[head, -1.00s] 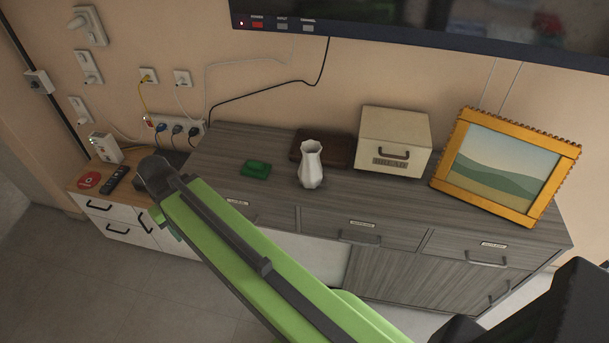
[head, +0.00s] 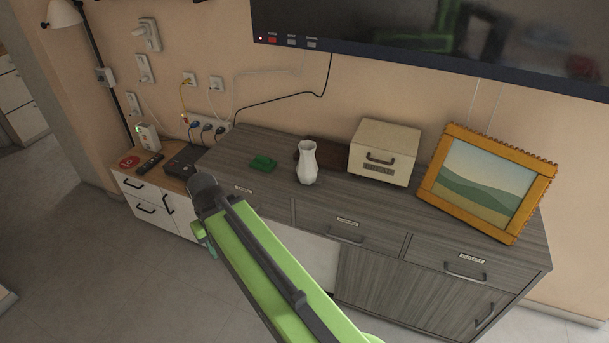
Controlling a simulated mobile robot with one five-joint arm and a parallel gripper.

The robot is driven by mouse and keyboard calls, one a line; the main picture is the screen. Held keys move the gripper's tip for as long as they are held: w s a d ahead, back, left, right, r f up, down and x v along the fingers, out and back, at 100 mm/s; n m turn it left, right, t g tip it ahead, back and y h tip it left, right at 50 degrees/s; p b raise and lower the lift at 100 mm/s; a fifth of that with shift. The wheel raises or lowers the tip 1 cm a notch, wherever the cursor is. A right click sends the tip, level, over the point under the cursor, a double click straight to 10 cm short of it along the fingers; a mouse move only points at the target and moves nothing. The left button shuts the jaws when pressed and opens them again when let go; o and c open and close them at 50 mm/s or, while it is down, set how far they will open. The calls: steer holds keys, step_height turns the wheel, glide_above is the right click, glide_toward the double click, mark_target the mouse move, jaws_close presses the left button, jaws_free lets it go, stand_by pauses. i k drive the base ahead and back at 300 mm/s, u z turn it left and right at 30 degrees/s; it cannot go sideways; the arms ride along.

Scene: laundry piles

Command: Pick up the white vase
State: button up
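My gripper's fingers cannot be made out.
On the dresser are a green object (head: 263,163) left of the vase, a dark brown box (head: 325,153) behind it, a cream box (head: 384,152) and an orange-framed picture (head: 487,182) to the right. A low white cabinet (head: 150,198) stands left. A screen (head: 430,45) hangs above.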

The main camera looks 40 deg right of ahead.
mark_target(307, 169)
steer(key=z, duration=0.15)
steer(key=i, duration=0.95)
steer(key=u, duration=0.05)
